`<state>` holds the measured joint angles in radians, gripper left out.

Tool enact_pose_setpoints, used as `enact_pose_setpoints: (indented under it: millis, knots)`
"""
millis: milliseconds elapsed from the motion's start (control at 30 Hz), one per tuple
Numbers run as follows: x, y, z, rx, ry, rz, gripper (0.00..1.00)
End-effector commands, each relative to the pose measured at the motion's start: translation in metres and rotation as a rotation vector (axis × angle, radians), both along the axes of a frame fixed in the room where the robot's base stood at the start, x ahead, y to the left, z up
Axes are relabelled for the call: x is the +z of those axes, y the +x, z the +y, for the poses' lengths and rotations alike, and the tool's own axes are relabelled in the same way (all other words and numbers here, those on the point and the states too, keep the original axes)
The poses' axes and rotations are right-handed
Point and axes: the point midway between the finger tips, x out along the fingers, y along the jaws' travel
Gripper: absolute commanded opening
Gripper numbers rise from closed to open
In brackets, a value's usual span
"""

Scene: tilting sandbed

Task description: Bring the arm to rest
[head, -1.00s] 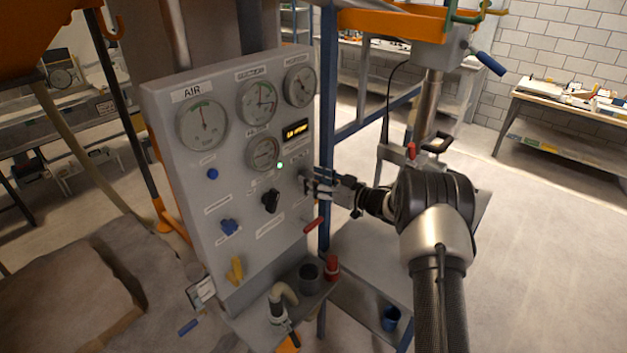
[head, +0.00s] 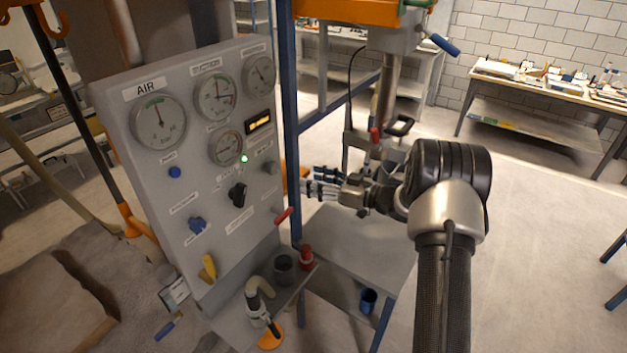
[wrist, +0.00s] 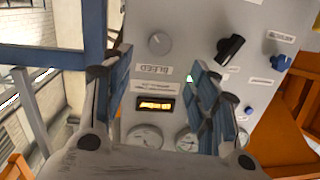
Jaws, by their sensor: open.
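My gripper (head: 318,182) is open and empty in the head view, to the right of the grey control panel (head: 215,255) and apart from it. My arm reaches in from the lower right. In the wrist view, the two blue-padded fingers of my gripper (wrist: 160,85) stand apart with nothing between them. The panel (wrist: 190,25) lies beyond them, with a grey knob (wrist: 160,43) above a BLEED label and a lit amber display (wrist: 155,104).
The panel carries several gauges (head: 158,122), a black knob (head: 237,194) and a red lever (head: 284,215). A shelf below holds a dark cup (head: 285,268) and a red item (head: 306,258). Open floor (head: 520,260) lies right.

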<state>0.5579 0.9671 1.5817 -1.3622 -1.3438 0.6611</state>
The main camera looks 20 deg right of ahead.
Motion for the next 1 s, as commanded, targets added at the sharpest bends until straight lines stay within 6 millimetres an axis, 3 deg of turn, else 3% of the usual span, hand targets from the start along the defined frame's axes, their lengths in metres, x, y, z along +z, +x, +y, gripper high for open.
enact_pose_setpoints:
  millis: [300, 500, 600, 767, 867, 1000]
  knots:
    - [0.009, 0.008, 0.0, -0.038, -0.037, -0.006, 0.54]
    - [0.054, 0.032, -0.006, -0.272, -0.218, -0.001, 0.54]
    - [0.08, 0.028, -0.011, -0.42, -0.309, 0.031, 0.54]
    - [0.107, -0.012, -0.015, -0.628, -0.409, 0.131, 0.54]
    - [0.112, -0.055, -0.012, -0.727, -0.445, 0.225, 0.54]
    - [0.099, -0.132, 0.002, -0.814, -0.468, 0.39, 0.54]
